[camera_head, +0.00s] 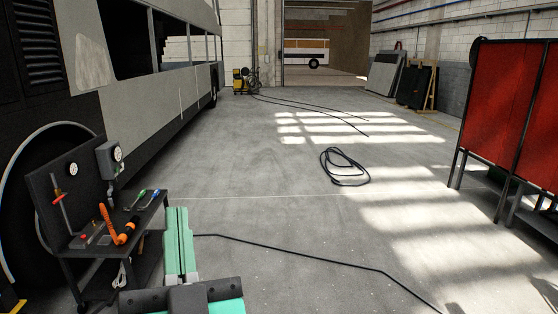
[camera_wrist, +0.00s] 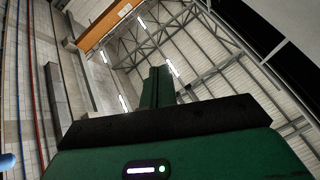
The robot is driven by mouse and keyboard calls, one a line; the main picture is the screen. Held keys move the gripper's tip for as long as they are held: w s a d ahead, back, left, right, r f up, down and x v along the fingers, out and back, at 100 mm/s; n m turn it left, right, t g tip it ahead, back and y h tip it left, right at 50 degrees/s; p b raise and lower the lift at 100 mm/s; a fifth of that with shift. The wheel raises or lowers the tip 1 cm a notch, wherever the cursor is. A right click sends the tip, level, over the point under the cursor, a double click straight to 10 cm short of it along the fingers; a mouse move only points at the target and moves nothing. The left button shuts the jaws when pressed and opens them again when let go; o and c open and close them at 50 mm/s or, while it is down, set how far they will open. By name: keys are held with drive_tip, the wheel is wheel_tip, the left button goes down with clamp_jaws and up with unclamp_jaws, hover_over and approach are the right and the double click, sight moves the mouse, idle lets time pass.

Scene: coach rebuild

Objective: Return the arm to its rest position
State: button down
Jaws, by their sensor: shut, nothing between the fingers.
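In the head view, green and dark parts of my own body (camera_head: 180,245) stand at the bottom, right of a small tool bench. In the wrist view, the camera looks up at the roof, and a green housing of mine with a dark band and a lit display (camera_wrist: 147,170) fills the lower part. A small blue shape (camera_wrist: 8,161) cuts in at the left edge; I cannot tell what it is.
The tool bench (camera_head: 108,250) carries an orange tool, screwdrivers and gauges, close on the left beside the coach (camera_head: 165,85). A black cable (camera_head: 310,254) and a coiled hose (camera_head: 345,167) lie on the floor. Red screens (camera_head: 495,95) stand right. The middle floor is mostly clear.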

drive_tip(key=s+d+r+m+h+p, duration=0.1)
drive_tip(key=s+d+r+h, duration=0.3)
drive_tip(key=s+d, duration=0.15)
drive_tip(key=s+d+r+h+p, duration=0.2)
drive_tip(key=s+d+r+h, duration=0.25)
drive_tip(key=d, duration=0.25)
wheel_tip(320, 180, up, 35)
drive_tip(key=w+p, duration=0.1)
drive_tip(key=p, duration=3.5)
drive_tip(key=shift+a+r+t+y, duration=0.15)
drive_tip(key=shift+a+t+y, duration=0.2)
drive_tip(key=shift+y, duration=0.1)
